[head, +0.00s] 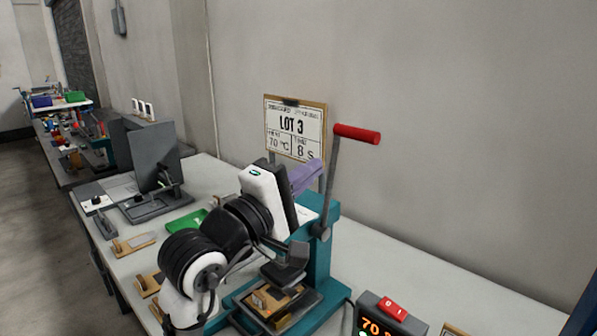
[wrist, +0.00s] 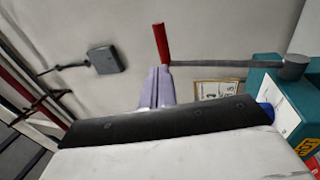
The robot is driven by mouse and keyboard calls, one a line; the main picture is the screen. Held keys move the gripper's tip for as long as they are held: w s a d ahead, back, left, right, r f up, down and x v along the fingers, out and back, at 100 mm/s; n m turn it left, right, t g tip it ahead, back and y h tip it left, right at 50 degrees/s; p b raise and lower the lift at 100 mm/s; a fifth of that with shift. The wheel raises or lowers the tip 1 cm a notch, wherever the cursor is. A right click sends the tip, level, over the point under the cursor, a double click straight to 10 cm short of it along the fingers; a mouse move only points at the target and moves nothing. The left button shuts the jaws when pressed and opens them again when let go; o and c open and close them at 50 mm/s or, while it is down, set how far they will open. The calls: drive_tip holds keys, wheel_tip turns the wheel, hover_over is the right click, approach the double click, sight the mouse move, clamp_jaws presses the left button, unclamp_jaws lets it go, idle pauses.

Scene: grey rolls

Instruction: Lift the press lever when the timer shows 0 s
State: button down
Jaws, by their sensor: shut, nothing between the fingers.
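The teal press (head: 322,262) stands on the bench with its grey lever (head: 330,185) upright and the red handle (head: 357,134) at the top. The dark upper plate appears raised over the wooden piece (head: 270,297) on the lower plate. My gripper (head: 318,166) has purple fingers, shut and empty, left of the lever and below the handle. In the wrist view, the fingertips (wrist: 158,72) point towards the red handle (wrist: 161,42); I cannot tell whether they touch. The control box (head: 385,312) shows an orange 70 at the bottom edge; any timer reading below is cut off.
A card (head: 294,128) behind the press reads LOT 3, 70 °C, 8 s. A green tray (head: 186,222), wooden pieces (head: 134,243) and a grey machine (head: 157,165) stand on the bench to the left. The wall is close behind; the space right of the lever is free.

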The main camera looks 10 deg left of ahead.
drive_tip(key=p, duration=0.3)
approach(356, 135)
drive_tip(key=x, duration=0.4)
drive_tip(key=shift+w+d+r, duration=0.15)
drive_tip(key=shift+w, duration=0.1)
drive_tip(key=shift+w+d, duration=0.3)
drive_tip(key=shift+w, duration=0.15)
drive_tip(key=shift+p+x, duration=0.5)
drive_tip(key=shift+x, duration=0.45)
drive_tip(key=shift+a+r, duration=0.1)
drive_tip(key=shift+r, duration=0.05)
drive_tip(key=shift+s, duration=0.1)
